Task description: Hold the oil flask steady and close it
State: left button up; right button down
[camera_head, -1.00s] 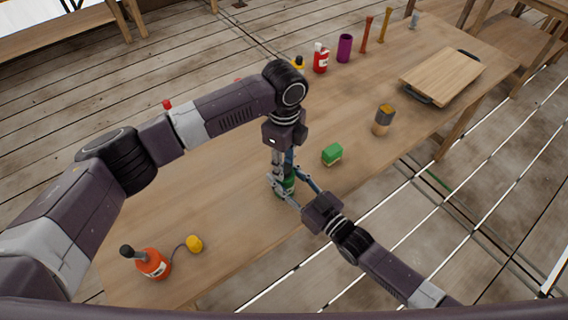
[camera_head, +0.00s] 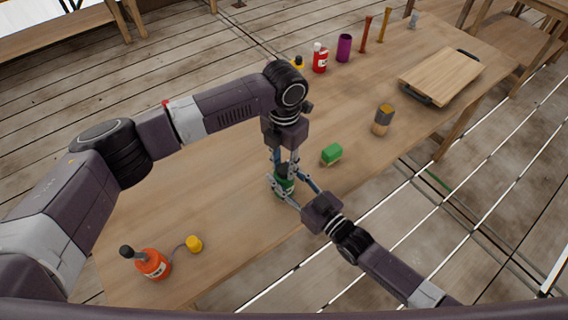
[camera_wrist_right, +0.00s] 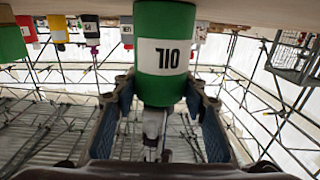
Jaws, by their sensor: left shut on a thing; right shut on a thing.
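The green oil flask (camera_head: 286,188) stands upright on the table; its label shows upside down in the right wrist view, where the flask (camera_wrist_right: 163,52) is at top centre. My right gripper (camera_head: 286,194) reaches in from the lower right and is shut on the flask's body, one finger on each side. My left gripper (camera_head: 284,170) points down from above and is shut at the flask's top, on what looks like its dark cap, mostly hidden between the fingers. Its grey fingers also show beyond the flask in the right wrist view (camera_wrist_right: 154,128).
A green block (camera_head: 332,154) and a grey-topped jar (camera_head: 383,119) stand to the right. An orange bottle (camera_head: 152,264) with a corded yellow cap (camera_head: 194,243) is front left. A board (camera_head: 440,74), red bottle (camera_head: 320,60) and purple cylinder (camera_head: 344,48) are farther back. Bare table lies left of the flask.

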pick_arm(q)
jog(key=shift+w+r+m, duration=0.1)
jog(key=shift+r+m, duration=0.05)
jog(key=shift+m, duration=0.65)
jog(key=o, duration=0.8)
notch_tip(320, 180, up, 12)
jog(key=shift+d+f, duration=0.1)
pick_arm(e)
jog(key=c, duration=1.1)
grip_release()
